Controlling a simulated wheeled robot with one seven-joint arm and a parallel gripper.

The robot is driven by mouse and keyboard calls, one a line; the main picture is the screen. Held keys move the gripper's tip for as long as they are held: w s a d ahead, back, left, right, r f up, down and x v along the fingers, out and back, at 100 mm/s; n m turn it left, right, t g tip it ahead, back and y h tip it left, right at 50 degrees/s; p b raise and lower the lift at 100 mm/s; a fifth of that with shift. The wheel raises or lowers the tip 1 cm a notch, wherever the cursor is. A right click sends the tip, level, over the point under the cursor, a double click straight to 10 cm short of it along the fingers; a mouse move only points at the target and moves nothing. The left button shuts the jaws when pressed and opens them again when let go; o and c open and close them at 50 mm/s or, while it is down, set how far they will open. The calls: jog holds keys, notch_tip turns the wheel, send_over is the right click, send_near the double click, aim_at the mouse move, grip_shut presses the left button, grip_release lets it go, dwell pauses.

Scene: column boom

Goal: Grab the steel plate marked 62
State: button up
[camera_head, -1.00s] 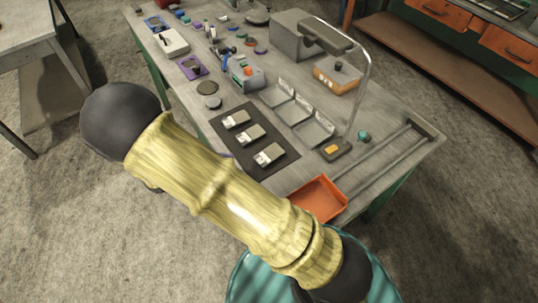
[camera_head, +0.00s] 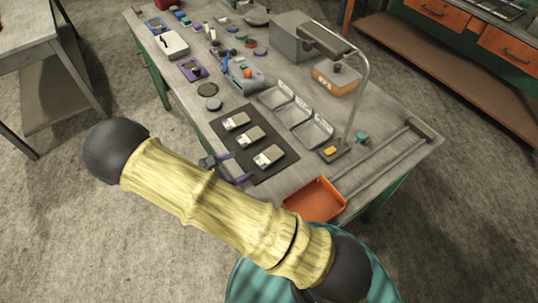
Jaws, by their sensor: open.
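Three small steel plates lie in a row on a dark mat (camera_head: 287,171): the far plate (camera_head: 236,121), the middle plate (camera_head: 250,135) and the near plate (camera_head: 268,156). Each has a pale label at its left end. The numbers are too small to read, so I cannot tell which is marked 62. My gripper (camera_head: 238,167) shows just beyond my yellow arm, at the left edge of the mat. Its two purple fingers are apart and empty, pointing right toward the near plate. My arm hides part of the gripper's wrist.
A grey box (camera_head: 292,37) and many small items crowd the far end.

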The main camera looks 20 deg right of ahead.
jog(key=p, duration=0.1)
send_near(269, 155)
jog(key=shift+w+d+f, duration=0.1)
jog(key=shift+w+d, duration=0.35)
jog(key=shift+d, duration=0.4)
jog(key=shift+w+d+f, duration=0.1)
jog(key=shift+d+f, duration=0.05)
jog(key=shift+s+f+p+x, duration=0.15)
jog(key=shift+p+x, duration=0.5)
jog(key=shift+x, duration=0.65)
jog(key=shift+s+f+p+x, duration=0.15)
jog(key=shift+p+x, duration=0.45)
jog(key=shift+x, duration=0.7)
jog(key=shift+w, duration=0.1)
jog(key=shift+r, duration=0.1)
jog(key=c, duration=1.5)
